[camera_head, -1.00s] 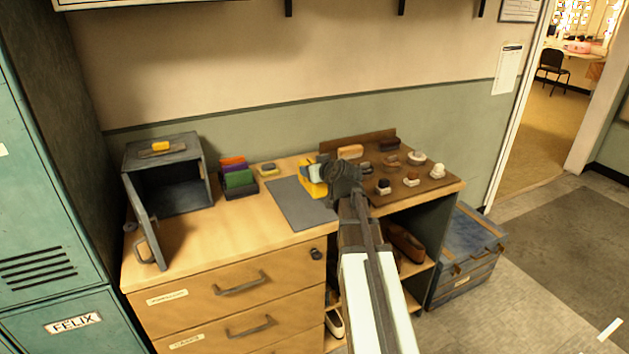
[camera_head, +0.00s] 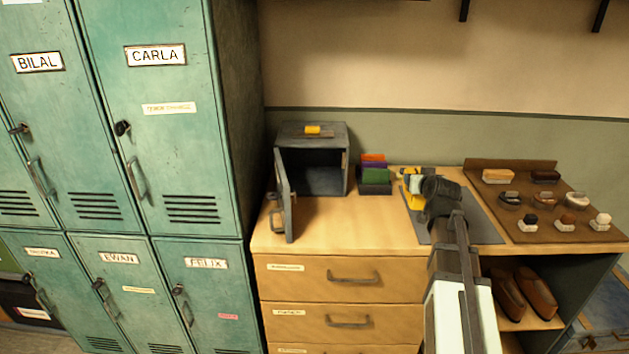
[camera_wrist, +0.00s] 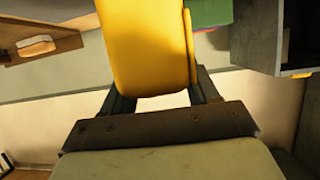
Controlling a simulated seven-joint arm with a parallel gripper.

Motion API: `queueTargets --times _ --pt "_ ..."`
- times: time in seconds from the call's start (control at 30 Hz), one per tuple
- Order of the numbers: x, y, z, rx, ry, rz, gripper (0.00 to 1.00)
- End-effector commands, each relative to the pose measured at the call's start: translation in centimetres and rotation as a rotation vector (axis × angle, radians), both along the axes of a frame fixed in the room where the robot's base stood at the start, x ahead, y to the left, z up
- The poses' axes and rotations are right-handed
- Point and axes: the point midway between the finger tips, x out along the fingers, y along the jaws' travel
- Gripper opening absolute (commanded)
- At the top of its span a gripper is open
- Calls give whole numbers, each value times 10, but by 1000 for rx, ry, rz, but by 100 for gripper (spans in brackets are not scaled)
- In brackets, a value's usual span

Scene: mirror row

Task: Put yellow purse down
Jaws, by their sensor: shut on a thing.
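The yellow purse (camera_head: 414,202) is between the fingers of my gripper (camera_head: 416,187), over the left part of the grey mat (camera_head: 482,222) on the desk. In the wrist view the purse (camera_wrist: 145,50) is large and smooth, with the two dark fingers of my gripper (camera_wrist: 160,88) shut on its sides. I cannot tell from these views whether its lower edge touches the mat. Part of it is hidden by my gripper in the head view.
A dark holder (camera_head: 375,189) with orange, purple and green items stands left of my gripper. An open grey box (camera_head: 322,143) stands further left, its door (camera_head: 284,200) swung forward. A brown board (camera_head: 560,228) with brushes and tins lies right. Bare wood lies front left.

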Motion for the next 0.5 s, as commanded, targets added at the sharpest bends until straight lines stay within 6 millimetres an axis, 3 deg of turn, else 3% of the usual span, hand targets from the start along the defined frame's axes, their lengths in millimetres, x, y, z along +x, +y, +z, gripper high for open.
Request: queueTargets --times 0.03,0.5 --pt "4 16 -4 -1 0 3 18" --pt "19 149 -29 -2 -1 -6 18"
